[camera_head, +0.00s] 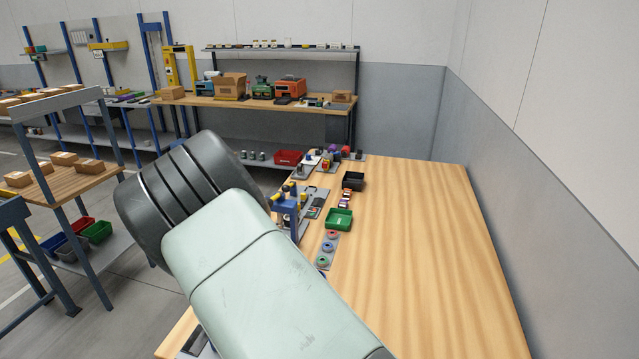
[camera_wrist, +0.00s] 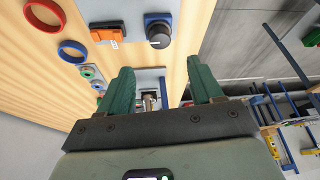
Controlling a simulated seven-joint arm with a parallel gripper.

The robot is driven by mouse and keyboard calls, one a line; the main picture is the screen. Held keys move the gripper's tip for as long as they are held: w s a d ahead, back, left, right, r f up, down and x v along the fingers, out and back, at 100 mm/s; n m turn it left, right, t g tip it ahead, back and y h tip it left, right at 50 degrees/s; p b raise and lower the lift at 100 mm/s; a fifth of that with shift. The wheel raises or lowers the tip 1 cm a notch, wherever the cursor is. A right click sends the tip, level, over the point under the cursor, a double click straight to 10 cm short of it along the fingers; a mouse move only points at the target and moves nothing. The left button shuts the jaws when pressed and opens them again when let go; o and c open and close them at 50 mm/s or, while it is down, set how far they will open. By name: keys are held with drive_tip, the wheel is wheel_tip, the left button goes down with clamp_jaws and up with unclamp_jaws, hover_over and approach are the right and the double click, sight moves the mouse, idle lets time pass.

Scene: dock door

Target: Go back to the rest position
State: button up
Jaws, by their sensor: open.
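My gripper (camera_wrist: 161,78) shows in the wrist view with its two green fingers spread apart. No object is clamped between them. Beyond the gap, a small metallic part on a pale plate (camera_wrist: 150,88) shows at the wooden bench; how far it lies from the fingers I cannot tell. In the head view my arm fills the lower middle and the gripper is not visible. The wooden bench (camera_head: 430,260) runs along the right wall there.
A black knob on a blue base (camera_wrist: 159,34), an orange switch (camera_wrist: 107,34), a red ring (camera_wrist: 45,14) and a blue ring (camera_wrist: 73,50) are near the fingers. A green bin (camera_head: 339,220), black bin (camera_head: 353,182) and blue fixture (camera_head: 287,212) stand on the bench. Its right side is clear.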

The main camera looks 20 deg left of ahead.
drive_tip(key=d+r+m, duration=0.2)
drive_tip(key=d+r, duration=2.3)
drive_tip(key=d, duration=0.1)
drive_tip(key=s+d+r, duration=0.4)
drive_tip(key=s+d, duration=0.5)
drive_tip(key=s+d+r, duration=0.4)
drive_tip(key=s+d, duration=0.5)
drive_tip(key=s+d+f+t+h, duration=0.1)
drive_tip(key=s+d, duration=0.3)
drive_tip(key=s, duration=0.5)
drive_tip(key=shift+d+f, duration=0.2)
drive_tip(key=shift+f, duration=0.25)
